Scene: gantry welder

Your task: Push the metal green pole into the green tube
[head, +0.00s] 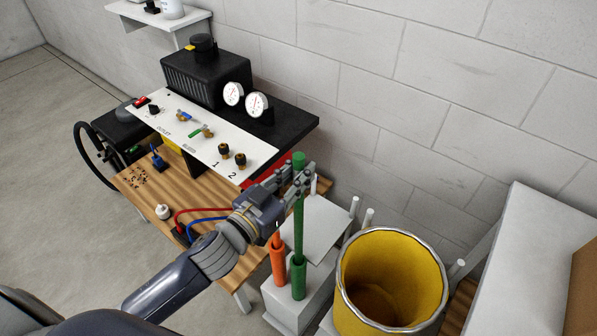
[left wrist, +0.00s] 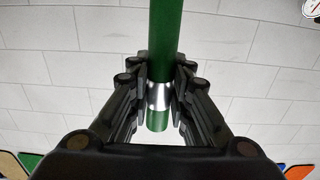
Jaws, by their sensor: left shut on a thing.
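The green pole (head: 298,222) stands upright in the head view, with a thicker green top (head: 298,158). Its lower end meets the mouth of the green tube (head: 298,277); how deep it sits inside I cannot tell. My left gripper (head: 299,180) is shut on the pole near its top. In the left wrist view the green pole (left wrist: 166,50) runs between the fingers, with a shiny metal band (left wrist: 159,96) at the grip. My right gripper is not in view.
An orange tube (head: 278,262) with an orange pole stands just left of the green tube. A yellow bucket (head: 350,285) stands close on the right. A wooden table (head: 140,182) with a control panel (head: 215,135) lies to the left. A block wall is behind.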

